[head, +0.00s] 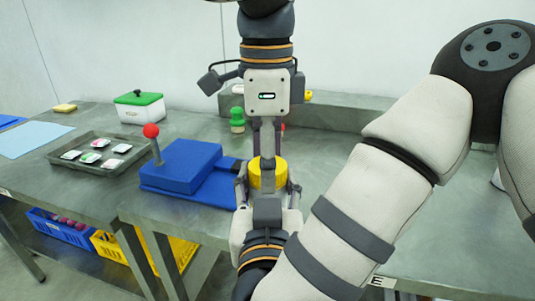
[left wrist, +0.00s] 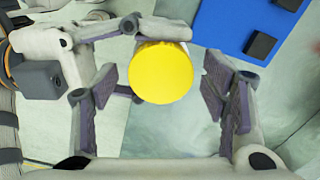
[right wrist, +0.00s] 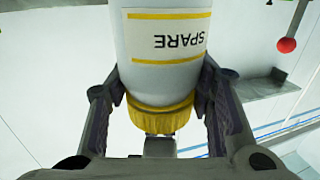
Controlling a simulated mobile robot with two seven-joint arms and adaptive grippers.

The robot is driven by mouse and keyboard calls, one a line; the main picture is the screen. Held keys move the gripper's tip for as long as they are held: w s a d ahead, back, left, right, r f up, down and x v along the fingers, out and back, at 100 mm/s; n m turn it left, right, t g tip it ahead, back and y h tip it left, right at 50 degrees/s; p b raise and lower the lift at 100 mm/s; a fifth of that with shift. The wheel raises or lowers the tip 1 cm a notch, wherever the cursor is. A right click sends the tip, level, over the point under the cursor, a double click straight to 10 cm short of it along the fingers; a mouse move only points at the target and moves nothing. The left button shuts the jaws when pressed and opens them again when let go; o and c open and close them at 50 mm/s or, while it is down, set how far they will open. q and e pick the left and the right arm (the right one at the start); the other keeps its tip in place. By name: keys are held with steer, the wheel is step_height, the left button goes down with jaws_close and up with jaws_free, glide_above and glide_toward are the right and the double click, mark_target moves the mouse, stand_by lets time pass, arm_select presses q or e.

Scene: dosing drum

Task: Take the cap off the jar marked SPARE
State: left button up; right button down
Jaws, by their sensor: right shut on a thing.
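The jar (right wrist: 165,75) is white with a SPARE label and a yellow cap (head: 265,174); the label looks upside down in the right wrist view. My right gripper (head: 266,188) is shut on the jar's sides close to the cap, and in the right wrist view its fingers (right wrist: 160,88) press both sides. My left gripper (head: 267,150) points down from above over the cap. In the left wrist view the cap's top (left wrist: 162,72) shows between the left gripper's open fingers (left wrist: 160,92), with gaps on both sides. My right gripper hides most of the jar in the head view.
A blue block (head: 185,165) with a red-knobbed lever (head: 151,131) stands just left of the jar. Further left are a grey tray (head: 60,158) with several packets and a green-lidded box (head: 140,108). A green-topped container (head: 237,120) stands behind my left gripper.

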arm_select(q)
step_height(320, 180, up, 4)
steer(key=shift+r, duration=0.2)
step_height(320, 180, up, 3)
steer(key=m, duration=0.3)
steer(key=shift+w+r, duration=0.1)
steer(key=shift+r, duration=0.05)
steer(key=shift+c, duration=0.3)
step_height(320, 180, down, 8)
steer(key=shift+r, duration=0.15)
steer(key=c, duration=1.2)
steer(key=n, duration=0.3)
steer(key=o, duration=1.3)
steer(key=shift+c, duration=0.2)
